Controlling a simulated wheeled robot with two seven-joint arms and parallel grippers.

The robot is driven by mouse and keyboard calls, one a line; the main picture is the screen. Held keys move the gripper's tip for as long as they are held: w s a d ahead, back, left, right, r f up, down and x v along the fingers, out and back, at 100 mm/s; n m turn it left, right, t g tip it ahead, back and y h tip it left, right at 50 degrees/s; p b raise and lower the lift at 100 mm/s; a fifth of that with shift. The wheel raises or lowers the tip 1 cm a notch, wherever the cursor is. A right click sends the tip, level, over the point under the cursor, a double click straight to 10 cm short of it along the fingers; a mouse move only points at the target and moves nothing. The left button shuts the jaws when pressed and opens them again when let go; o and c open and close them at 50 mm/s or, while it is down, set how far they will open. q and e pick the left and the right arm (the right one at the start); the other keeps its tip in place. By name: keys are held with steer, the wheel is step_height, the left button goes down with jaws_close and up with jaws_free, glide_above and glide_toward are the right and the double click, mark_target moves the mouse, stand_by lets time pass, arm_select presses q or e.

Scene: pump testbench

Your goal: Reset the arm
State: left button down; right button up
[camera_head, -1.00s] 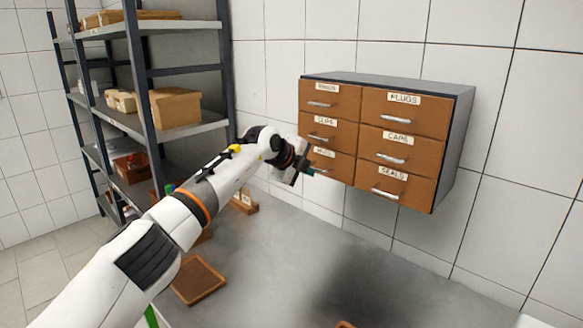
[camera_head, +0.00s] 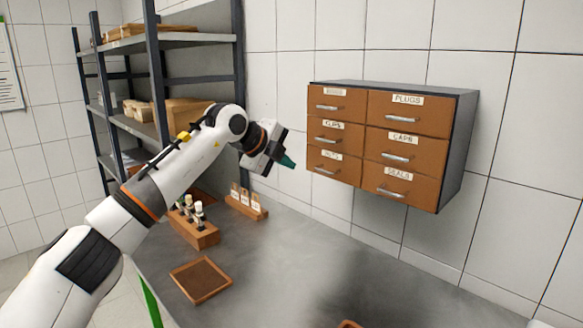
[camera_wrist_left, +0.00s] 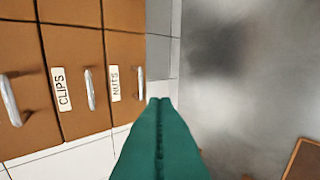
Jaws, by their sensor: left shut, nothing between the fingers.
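My left arm reaches in from the left in the head view. My left gripper (camera_head: 288,161) is shut and empty, with green fingers pressed together. It is in the air above the grey bench, to the left of the drawer cabinet (camera_head: 457,150) and apart from it. In the left wrist view the closed fingers (camera_wrist_left: 159,101) point past the drawers labelled CLIPS (camera_wrist_left: 74,75) and NUTS (camera_wrist_left: 121,65). All the cabinet's drawers look closed. My right gripper is not in view.
The bench (camera_head: 260,280) holds an empty brown tray (camera_head: 201,293), a wooden block with bottles (camera_head: 195,233) and a small rack with labelled items (camera_head: 246,203). A metal shelf with boxes (camera_head: 152,75) stands behind at left. The bench's middle is bare.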

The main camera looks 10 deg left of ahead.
arm_select(q)
steer(key=s+d+f+t+h, duration=0.2)
steer(key=s+d+f+h, duration=0.1)
steer(key=s+d+h, duration=0.3)
steer(key=s+d+f+t+h, duration=0.1)
steer(key=s+d+f+h, duration=0.2)
steer(key=d+h, duration=0.45)
steer(key=s+a+f+n+t+y, duration=0.3)
steer(key=s+a+f+n+y, duration=0.2)
steer(key=a+f+n+y, duration=0.45)
steer(key=s+a+f+n+t+y, duration=0.2)
steer(key=s+a+f+n+y, duration=0.4)
steer(key=f+n+y, duration=0.6)
steer(key=s+a+f+n+g, duration=0.2)
steer(key=s+a+f+g, duration=0.2)
steer(key=s+f+g, duration=0.45)
steer(key=s+f+g+h, duration=0.1)
steer(key=s+f+g, duration=0.15)
steer(key=s, duration=0.75)
steer(key=s+f+g+h, duration=0.15)
steer(key=s+f, duration=0.25)
steer(key=s, duration=0.5)
step_height(320, 180, down, 24)
steer(key=s+f+m+g, duration=0.1)
steer(key=g, duration=0.1)
steer(key=s+a+f+g, duration=0.1)
steer(key=s+a+f, duration=0.1)
steer(key=s+f, duration=1.5)
steer(key=shift+s+a, duration=0.15)
steer(key=shift+a, duration=0.2)
